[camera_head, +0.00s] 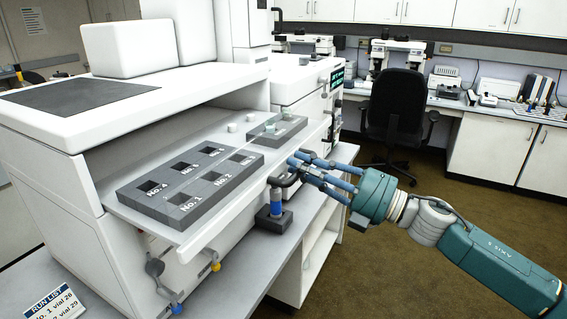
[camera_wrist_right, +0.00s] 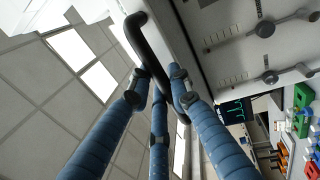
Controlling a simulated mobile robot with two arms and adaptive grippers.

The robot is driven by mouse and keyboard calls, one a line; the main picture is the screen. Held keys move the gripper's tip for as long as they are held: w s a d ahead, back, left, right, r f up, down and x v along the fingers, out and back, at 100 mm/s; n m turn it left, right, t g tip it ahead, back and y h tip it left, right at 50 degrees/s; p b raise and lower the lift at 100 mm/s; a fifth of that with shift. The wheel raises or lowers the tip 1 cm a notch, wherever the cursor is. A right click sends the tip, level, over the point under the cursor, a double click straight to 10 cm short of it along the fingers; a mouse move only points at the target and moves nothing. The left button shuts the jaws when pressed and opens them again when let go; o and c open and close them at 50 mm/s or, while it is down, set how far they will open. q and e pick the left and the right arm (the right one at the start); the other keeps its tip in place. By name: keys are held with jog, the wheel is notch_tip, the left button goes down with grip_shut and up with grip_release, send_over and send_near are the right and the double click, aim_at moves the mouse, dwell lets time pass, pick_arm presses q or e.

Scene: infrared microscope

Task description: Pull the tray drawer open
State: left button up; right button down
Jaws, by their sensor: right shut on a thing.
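The tray drawer (camera_head: 216,222) is a pale shelf in the white instrument, standing out from its opening and carrying a dark grey block with numbered wells. A black bar handle (camera_head: 279,181) is on its front edge and shows as a curved loop in the right wrist view (camera_wrist_right: 146,38). My right gripper (camera_head: 303,169) has its blue fingers closed around the handle; in the right wrist view the fingertips (camera_wrist_right: 162,88) meet at the bar. My left gripper is not in view.
A second grey block (camera_head: 277,131) sits farther back on the drawer. A small blue vial in a dark stand (camera_head: 274,218) is on the bench just below the handle. Open brown floor (camera_head: 400,220) and a black chair (camera_head: 396,108) are to the right.

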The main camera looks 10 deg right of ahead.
jog(key=shift+v, duration=0.95)
jog(key=shift+s, duration=0.1)
jog(key=c, duration=1.6)
grip_release()
jog(key=shift+r, duration=0.1)
jog(key=shift+v, duration=6)
